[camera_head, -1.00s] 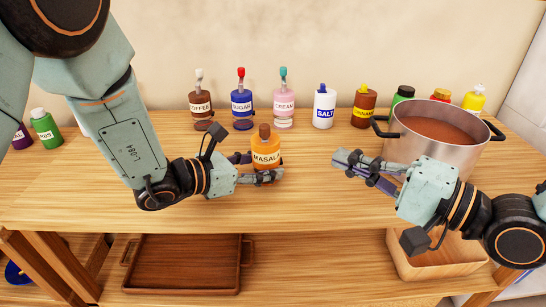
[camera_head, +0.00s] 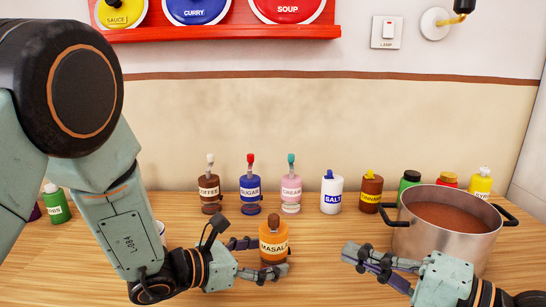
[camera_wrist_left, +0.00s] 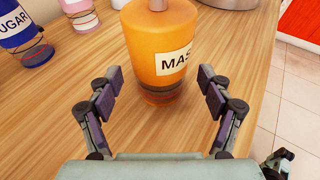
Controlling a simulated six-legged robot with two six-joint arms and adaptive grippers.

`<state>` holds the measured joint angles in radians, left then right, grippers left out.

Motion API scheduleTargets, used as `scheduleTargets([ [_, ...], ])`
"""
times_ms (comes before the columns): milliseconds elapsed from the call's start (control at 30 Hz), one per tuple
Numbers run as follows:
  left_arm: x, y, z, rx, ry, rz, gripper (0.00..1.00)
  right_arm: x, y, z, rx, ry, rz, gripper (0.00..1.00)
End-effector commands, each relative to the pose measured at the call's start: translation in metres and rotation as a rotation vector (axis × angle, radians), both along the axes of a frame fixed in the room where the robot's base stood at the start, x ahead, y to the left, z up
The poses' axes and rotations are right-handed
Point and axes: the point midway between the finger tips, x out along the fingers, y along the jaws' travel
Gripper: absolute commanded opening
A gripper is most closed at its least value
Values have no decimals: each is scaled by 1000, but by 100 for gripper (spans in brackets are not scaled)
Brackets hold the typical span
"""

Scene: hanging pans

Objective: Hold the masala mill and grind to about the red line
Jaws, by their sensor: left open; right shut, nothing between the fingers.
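The masala mill (camera_head: 273,246) is an orange bottle with a brown top and a white label, upright on the wooden table. It also shows in the left wrist view (camera_wrist_left: 158,50), with a dark band low on its body. My left gripper (camera_head: 265,257) is open, its fingers on either side of the mill's lower part. In the left wrist view the open fingers (camera_wrist_left: 157,92) stand apart from the mill's sides, with gaps visible. My right gripper (camera_head: 350,252) is shut and empty, to the right of the mill and left of the pot. I cannot make out a red line on the mill.
A steel pot (camera_head: 445,240) of brown-red contents stands at the right. Behind are coffee (camera_head: 209,191), sugar (camera_head: 250,190), cream (camera_head: 291,191), salt (camera_head: 332,194) and cinnamon (camera_head: 370,196) containers, with several more behind the pot. A red shelf (camera_head: 230,33) hangs above. Table between mill and right gripper is clear.

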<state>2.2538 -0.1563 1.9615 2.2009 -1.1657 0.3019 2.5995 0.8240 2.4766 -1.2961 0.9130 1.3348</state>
Motion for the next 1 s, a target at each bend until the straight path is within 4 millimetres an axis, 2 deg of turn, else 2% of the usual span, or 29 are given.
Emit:
scheduleTargets([
  [200,-19,30,13,-6,0,6,79,0,0,0,0,0,0,0],
  [500,-41,62,25,-6,0,6,79,0,0,0,0,0,0,0],
  [733,-53,79,31,-4,1,4,79,0,0,0,0,0,0,0],
  [1000,-58,85,33,-2,-1,0,79,0,0,0,0,0,0,0],
])
